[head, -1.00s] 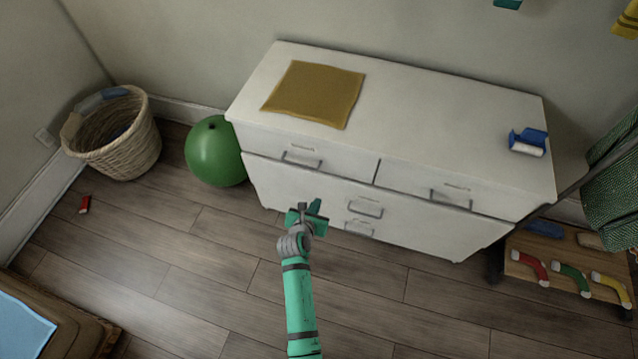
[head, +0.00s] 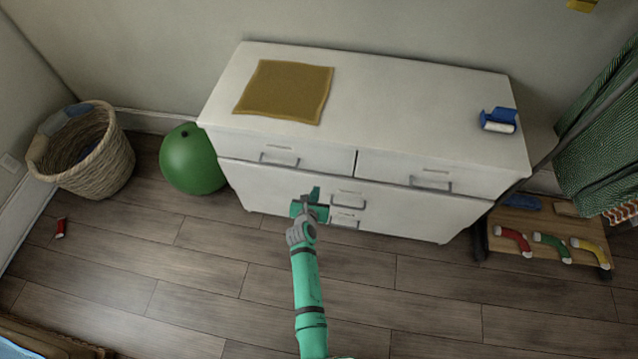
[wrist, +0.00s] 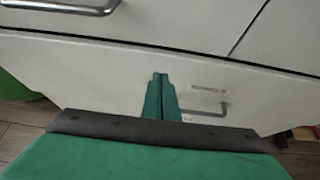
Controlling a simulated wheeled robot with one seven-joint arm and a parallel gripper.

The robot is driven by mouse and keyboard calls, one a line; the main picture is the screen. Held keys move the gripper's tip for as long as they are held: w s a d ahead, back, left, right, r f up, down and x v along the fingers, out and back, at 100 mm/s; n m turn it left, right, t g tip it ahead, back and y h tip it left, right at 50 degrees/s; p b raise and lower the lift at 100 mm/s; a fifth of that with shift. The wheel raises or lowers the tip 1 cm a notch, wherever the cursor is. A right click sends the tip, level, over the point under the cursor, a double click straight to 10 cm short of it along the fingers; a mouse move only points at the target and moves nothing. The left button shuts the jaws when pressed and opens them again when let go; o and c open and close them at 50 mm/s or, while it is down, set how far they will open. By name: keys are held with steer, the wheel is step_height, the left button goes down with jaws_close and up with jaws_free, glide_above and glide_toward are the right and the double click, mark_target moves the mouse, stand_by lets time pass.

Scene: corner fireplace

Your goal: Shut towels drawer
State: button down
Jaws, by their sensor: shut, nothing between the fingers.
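A white chest of drawers (head: 290,148) stands against the wall, with two upper drawers side by side and wide drawer fronts below. Each front has a metal handle and a small label, too small to read, so I cannot tell which is the towels drawer. No drawer is clearly pulled far out. My green gripper (head: 314,193) is in front of the lower fronts, just left of their handles. In the wrist view my gripper (wrist: 159,76) is shut and empty, pointing at a lower front (wrist: 100,80) beside its handle (wrist: 205,110). Contact cannot be told.
A mustard cloth (head: 285,90) and a blue lint roller (head: 498,120) lie on the chest top. A green ball (head: 192,160) and a wicker basket (head: 95,160) stand left. Floor in front is clear.

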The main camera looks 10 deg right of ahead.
mark_target(321, 178)
steer(key=shift+w+d, duration=0.25)
steer(key=shift+w, duration=0.35)
steer(key=shift+w+d, duration=0.3)
steer(key=shift+w, duration=0.35)
steer(key=shift+w+d, duration=0.25)
steer(key=shift+w, duration=0.35)
steer(key=shift+w, duration=0.1)
